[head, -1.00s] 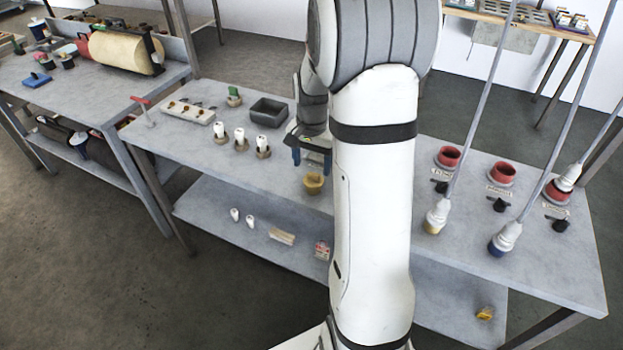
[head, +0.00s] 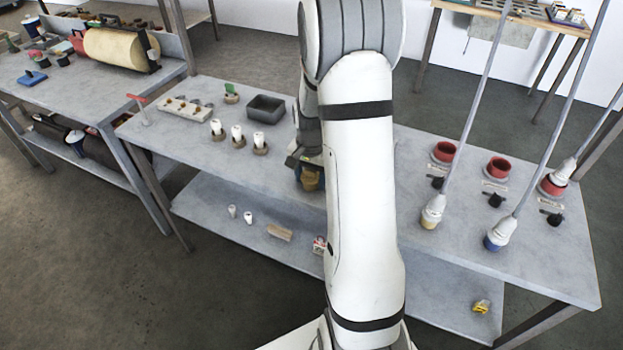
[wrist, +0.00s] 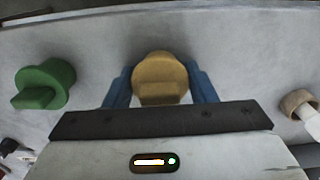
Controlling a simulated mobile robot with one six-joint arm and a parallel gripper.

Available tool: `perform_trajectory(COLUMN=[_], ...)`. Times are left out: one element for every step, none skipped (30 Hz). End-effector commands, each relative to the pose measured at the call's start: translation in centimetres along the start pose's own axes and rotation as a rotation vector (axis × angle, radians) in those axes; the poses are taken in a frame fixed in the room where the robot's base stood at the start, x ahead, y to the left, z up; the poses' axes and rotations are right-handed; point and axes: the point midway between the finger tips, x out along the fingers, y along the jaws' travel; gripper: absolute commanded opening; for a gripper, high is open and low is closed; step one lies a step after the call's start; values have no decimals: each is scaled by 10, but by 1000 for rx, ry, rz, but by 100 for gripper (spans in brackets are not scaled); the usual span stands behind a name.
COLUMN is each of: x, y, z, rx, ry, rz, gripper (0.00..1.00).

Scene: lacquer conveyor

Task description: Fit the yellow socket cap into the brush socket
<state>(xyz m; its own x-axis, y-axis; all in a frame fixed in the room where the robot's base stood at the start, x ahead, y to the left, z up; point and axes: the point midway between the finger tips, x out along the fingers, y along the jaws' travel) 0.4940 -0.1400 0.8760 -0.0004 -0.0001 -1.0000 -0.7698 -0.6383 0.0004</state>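The yellow cap (head: 312,178) stands on the workbench beside my arm. In the wrist view the yellow cap (wrist: 160,80) has a raised grip bar on its round body and sits between my two blue fingers. My gripper (head: 311,183) is lowered around the cap, one finger on each side. The fingers look spread, with narrow gaps at most; firm contact does not show. Red round sockets (head: 444,152), (head: 498,167) stand at the bench's right, with labels too small to read. I cannot tell which is the brush socket.
A third red socket (head: 552,186) has a hose connector at it. Hoses with a yellow-ended connector (head: 433,211) and a blue-ended connector (head: 499,234) hang in front. A grey bin (head: 266,108) and white-topped pieces (head: 238,134) stand left. The wrist view shows a green cap (wrist: 44,84).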

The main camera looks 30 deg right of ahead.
Motion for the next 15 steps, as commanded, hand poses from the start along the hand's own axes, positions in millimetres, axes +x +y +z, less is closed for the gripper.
perform_trajectory(x=[0,0,0,0,0,0,0,0,0,0,0,0,0,-1,-2], y=[0,0,0,0,0,0,0,0,0,0,0,0,0,0,0], z=[0,0,0,0,0,0,0,0,0,0,0,0,0,0,-1], rx=[0,0,0,0,0,1,1,1,1,1,1,1,1,1,1], ry=[0,0,0,0,0,0,0,0,0,0,0,0,0,0,1], rz=[0,0,0,0,0,0,0,0,0,0,0,0,0,0,0], gripper=[46,44,41,38,36,32,30,28,28,28,28,27,27,27,27])
